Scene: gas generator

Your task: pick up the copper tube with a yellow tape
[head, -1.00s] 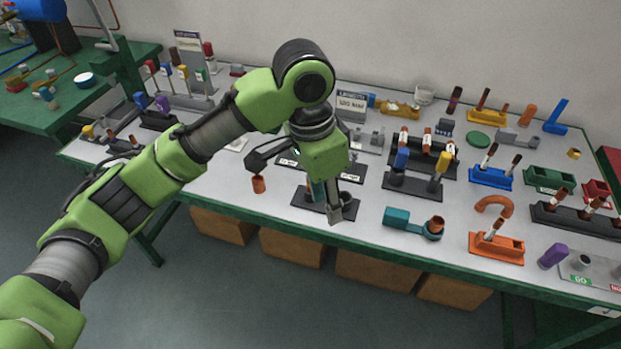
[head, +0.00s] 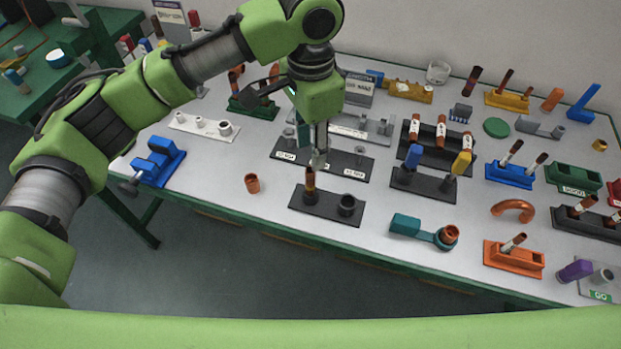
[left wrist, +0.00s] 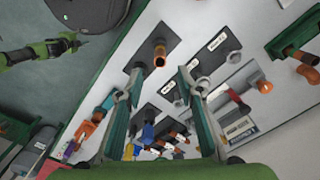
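A short copper tube (head: 310,185) stands upright in a black base (head: 328,203) near the table's front edge. It also shows in the left wrist view (left wrist: 160,55), ahead of the fingertips; I cannot make out yellow tape on it. A tube with a yellow upper part (head: 462,163) stands on a dark stand to the right. My left gripper (head: 310,148) is just above and behind the front tube, not touching it visibly. Its fingers are apart and empty in the left wrist view (left wrist: 152,85). My right gripper (left wrist: 72,43) is small at that view's left edge.
A small copper cup (head: 252,184) stands left of the black base. A teal holder (head: 412,226) is to its right, and a blue clamp (head: 160,165) at far left. Racks with several tubes crowd the table behind.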

